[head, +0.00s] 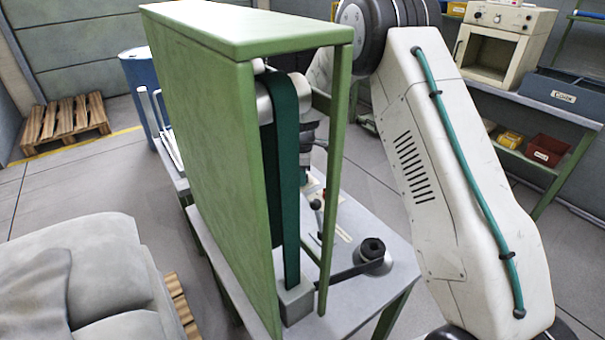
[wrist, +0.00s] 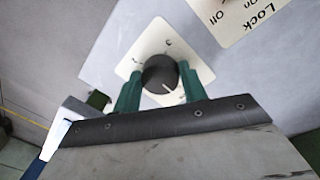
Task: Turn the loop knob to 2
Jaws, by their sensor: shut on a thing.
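In the wrist view, a dark round knob (wrist: 159,72) sits on a pale square plate (wrist: 183,50). The few marks on the plate are too small to read, and I see no word naming the knob. A white pointer line on the knob points down and slightly right in the picture. My gripper (wrist: 161,84) has its two green fingers on either side of the knob, shut on it. In the head view, the knob and my gripper are hidden behind the green machine's panel (head: 205,130).
Another plate (wrist: 240,15), reading Lock, On and Off, is at the wrist view's upper right. In the head view, a grey table (head: 385,285) carries a black spool (head: 372,249). A shelf with bins stands right, a blue barrel (head: 140,75) behind left.

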